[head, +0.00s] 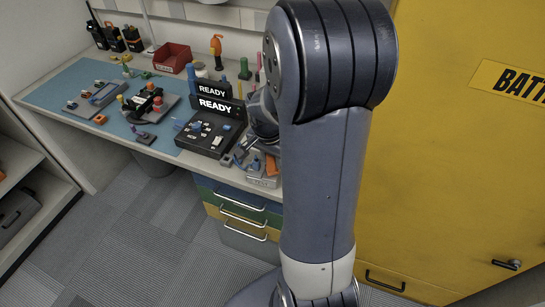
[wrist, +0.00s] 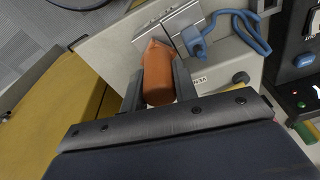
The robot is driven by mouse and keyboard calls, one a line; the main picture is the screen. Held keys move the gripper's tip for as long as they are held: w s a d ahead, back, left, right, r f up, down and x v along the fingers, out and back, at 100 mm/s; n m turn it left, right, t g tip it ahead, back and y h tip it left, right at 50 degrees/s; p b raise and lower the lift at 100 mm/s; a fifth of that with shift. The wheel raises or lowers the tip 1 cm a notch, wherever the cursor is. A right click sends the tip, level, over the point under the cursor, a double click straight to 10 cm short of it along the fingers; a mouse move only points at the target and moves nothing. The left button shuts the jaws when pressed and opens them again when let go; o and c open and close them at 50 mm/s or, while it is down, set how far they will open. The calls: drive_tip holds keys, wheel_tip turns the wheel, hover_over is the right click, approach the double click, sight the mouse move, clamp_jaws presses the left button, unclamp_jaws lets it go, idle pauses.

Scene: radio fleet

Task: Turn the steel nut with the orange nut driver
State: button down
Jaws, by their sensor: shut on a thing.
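My gripper (wrist: 158,82) is shut on the orange nut driver (wrist: 158,75), with one finger on each side of its thick round handle. In the head view a bit of orange (head: 271,164) shows at the fixture on the bench's right end, mostly behind my arm. I cannot make out the steel nut in either view. Whether the driver touches the block is unclear.
A blue mat (head: 80,82) holds several parts. A yellow cabinet (head: 440,180) stands at right.

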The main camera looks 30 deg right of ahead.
drive_tip(key=shift+f, duration=0.2)
drive_tip(key=shift+m+b, duration=0.3)
drive_tip(key=shift+m, duration=0.1)
drive_tip(key=shift+m, duration=0.4)
drive_tip(key=shift+m+g+b, duration=0.6)
drive_tip(key=shift+m+b, duration=0.4)
drive_tip(key=shift+m, duration=2)
drive_tip(key=m, duration=0.3)
drive_tip(key=shift+s+g+b, duration=0.1)
drive_tip(key=shift+g+b, duration=0.2)
drive_tip(key=shift+m, duration=2)
drive_tip(key=shift+r, duration=0.15)
